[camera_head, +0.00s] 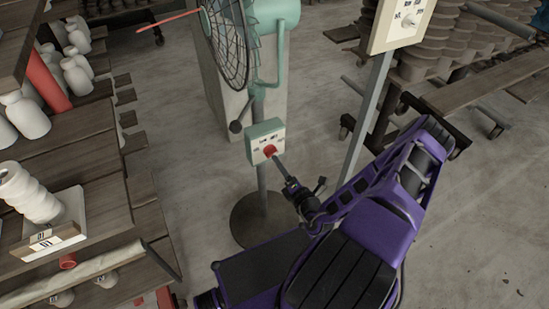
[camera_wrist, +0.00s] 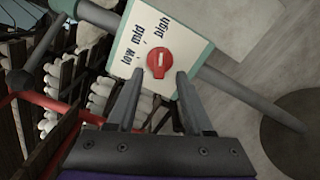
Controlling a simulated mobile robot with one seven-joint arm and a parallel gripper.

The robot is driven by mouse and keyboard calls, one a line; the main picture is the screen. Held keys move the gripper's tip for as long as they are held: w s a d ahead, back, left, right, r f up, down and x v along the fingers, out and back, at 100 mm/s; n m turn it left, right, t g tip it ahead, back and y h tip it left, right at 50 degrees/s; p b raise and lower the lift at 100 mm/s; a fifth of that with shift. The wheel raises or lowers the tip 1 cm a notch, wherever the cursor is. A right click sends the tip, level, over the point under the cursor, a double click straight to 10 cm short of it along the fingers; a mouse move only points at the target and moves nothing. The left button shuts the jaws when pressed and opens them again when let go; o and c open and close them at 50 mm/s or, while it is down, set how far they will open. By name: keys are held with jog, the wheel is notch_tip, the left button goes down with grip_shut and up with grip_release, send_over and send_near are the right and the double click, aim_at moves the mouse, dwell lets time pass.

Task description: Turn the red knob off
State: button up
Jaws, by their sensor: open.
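The red knob (camera_head: 270,150) is on the front of a teal control box (camera_head: 262,131) on the fan's stand. In the wrist view, the red knob (camera_wrist: 159,62) is round with a pale mark, on a cream panel (camera_wrist: 133,52) reading low, mid and high. Any other label is not visible. My gripper (camera_head: 277,164) reaches up to the box from below right. In the wrist view, my gripper (camera_wrist: 159,77) is open, its fingertips on either side of the knob's lower part. I cannot tell whether they touch it.
The caged fan (camera_head: 228,40) stands above the box, on a pole with a round dark base (camera_head: 262,218). A cream panel on a grey post (camera_head: 400,22) is at upper right. Wooden shelves (camera_head: 90,140) with white pottery are at left. Open floor lies at right.

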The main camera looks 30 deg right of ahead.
aim_at(271, 152)
jog(key=shift+w, duration=2)
grip_shut()
